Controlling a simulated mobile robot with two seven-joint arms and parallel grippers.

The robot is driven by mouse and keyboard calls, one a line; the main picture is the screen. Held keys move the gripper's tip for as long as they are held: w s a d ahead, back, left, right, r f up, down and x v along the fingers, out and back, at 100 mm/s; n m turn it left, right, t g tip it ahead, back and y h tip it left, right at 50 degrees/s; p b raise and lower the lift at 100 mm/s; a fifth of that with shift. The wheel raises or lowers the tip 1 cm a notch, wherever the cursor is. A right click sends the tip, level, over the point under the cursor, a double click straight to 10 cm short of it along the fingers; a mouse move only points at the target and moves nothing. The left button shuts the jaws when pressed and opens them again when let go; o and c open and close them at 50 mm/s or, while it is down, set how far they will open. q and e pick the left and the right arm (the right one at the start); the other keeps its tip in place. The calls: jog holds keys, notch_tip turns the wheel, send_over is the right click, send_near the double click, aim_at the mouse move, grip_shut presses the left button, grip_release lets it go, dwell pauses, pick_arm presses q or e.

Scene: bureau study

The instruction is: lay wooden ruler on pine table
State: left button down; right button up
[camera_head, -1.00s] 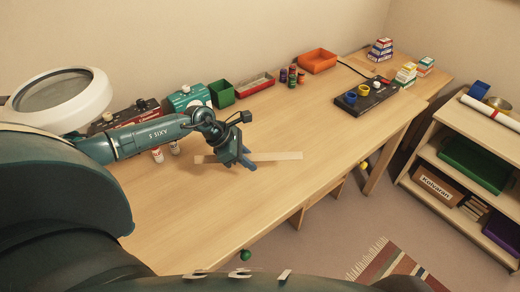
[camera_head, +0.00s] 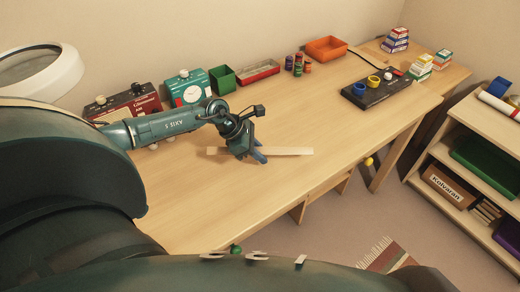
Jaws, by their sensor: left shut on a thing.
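The wooden ruler (camera_head: 290,151) is a thin, pale strip lying across the fingers of my left gripper (camera_head: 259,155). My left gripper is shut on it near its middle, and the ruler sticks out to both sides. The ruler is roughly level over the long, light wooden table (camera_head: 220,200), which looks like pine. I cannot tell whether the ruler touches the tabletop or hangs just above it. The gripper hides part of the ruler's middle. My right gripper is not in view.
Red (camera_head: 125,103) and teal (camera_head: 188,88) devices, a green box (camera_head: 222,79), a red-rimmed tray (camera_head: 257,73) and an orange tray (camera_head: 326,48) line the back. A black board (camera_head: 378,95) lies to the right. The front middle is clear. A shelf unit (camera_head: 470,125) stands right.

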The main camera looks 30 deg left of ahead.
pick_arm(q)
jog(key=shift+f, duration=0.6)
jog(key=c, duration=0.6)
grip_release()
dwell(0.3)
